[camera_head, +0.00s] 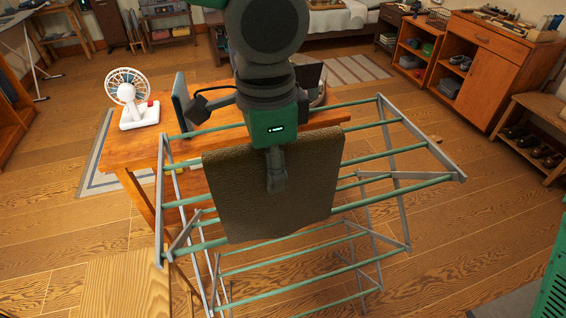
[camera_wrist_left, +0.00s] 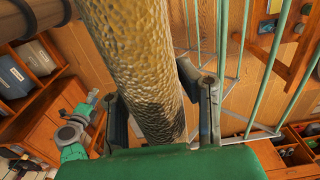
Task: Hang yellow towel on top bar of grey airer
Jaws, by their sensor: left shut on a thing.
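The yellow towel (camera_head: 235,205), olive-brown in this light, hangs in front of the middle of the grey airer (camera_head: 390,185), which has green bars. It covers the middle of several bars; I cannot tell if it rests on any of them. My left gripper (camera_head: 277,182) comes down from above and is shut on the towel. In the left wrist view the towel (camera_wrist_left: 135,60) runs as a thick fold between the two fingers (camera_wrist_left: 160,110). Green airer bars (camera_wrist_left: 272,65) show to its right there.
A wooden table (camera_head: 130,155) with a white fan (camera_head: 132,98) stands just behind the airer's left side. A wooden surface (camera_head: 125,285) lies at the front left. An orange cabinet (camera_head: 490,70) and a shoe rack (camera_head: 535,125) stand at the right. Floor right of the airer is clear.

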